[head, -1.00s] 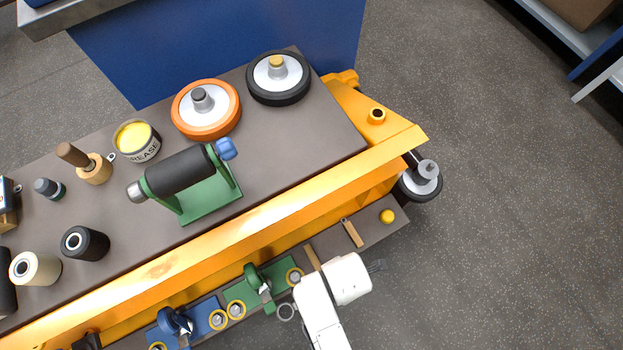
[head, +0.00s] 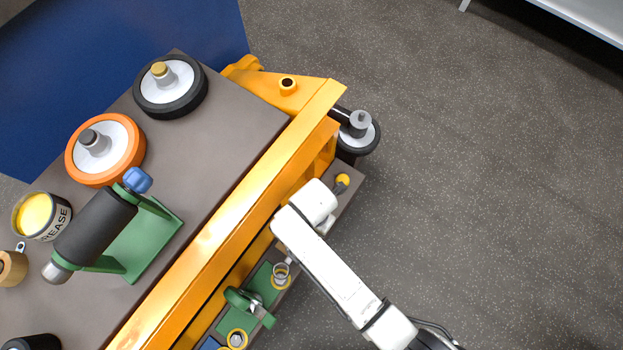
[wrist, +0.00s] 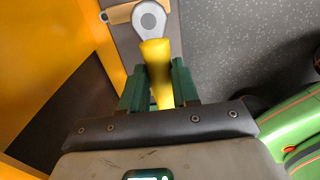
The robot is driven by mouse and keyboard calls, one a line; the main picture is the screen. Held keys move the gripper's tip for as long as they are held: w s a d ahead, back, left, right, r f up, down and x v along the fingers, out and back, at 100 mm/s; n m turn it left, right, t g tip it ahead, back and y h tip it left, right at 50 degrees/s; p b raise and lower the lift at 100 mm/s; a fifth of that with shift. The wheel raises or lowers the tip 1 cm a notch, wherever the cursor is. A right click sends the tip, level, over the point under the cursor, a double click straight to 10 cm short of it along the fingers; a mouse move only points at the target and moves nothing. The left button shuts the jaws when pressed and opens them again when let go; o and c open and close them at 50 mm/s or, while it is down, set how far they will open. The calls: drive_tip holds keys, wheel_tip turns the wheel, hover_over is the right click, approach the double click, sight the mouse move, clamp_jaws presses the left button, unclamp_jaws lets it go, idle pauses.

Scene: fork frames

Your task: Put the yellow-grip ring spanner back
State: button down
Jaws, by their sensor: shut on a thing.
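In the wrist view, my gripper (wrist: 158,82) has its green fingers shut on the yellow grip of the ring spanner (wrist: 157,60). The spanner's grey ring head (wrist: 148,19) points away from the fingers, over or on the grey-brown lower ledge; I cannot tell whether it touches. In the head view, my white wrist hides most of the gripper and the spanner above the lower ledge (head: 352,177) of the cart, close to its end.
The orange rail (head: 235,225) runs beside the ledge. A wooden piece (wrist: 120,13) lies beside the ring head. Open floor (head: 480,180) is at the right.

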drive_tip(key=shift+w+a+f+b, duration=0.1)
drive_tip(key=shift+w+f+b, duration=0.35)
drive_tip(key=shift+w+f, duration=0.65)
drive_tip(key=f, duration=0.1)
drive_tip(key=f+b, duration=0.1)
drive_tip(key=f, duration=0.1)
drive_tip(key=shift+w, duration=0.4)
drive_tip(key=shift+f, duration=0.45)
drive_tip(key=c, duration=0.8)
unclamp_jaws()
drive_tip(key=shift+f+b, duration=0.1)
drive_tip(key=shift+b, duration=0.2)
drive_tip(key=shift+f, duration=0.1)
drive_tip(key=shift+f+b, duration=0.2)
drive_tip(key=shift+b, duration=0.25)
drive_tip(key=r+p, duration=0.2)
drive_tip(key=r, duration=0.1)
drive_tip(key=r+p, duration=0.2)
drive_tip(key=r, duration=0.2)
drive_tip(key=r+p, duration=0.2)
drive_tip(key=r, duration=0.2)
drive_tip(key=shift+w+a+r, duration=0.1)
drive_tip(key=shift+a, duration=0.15)
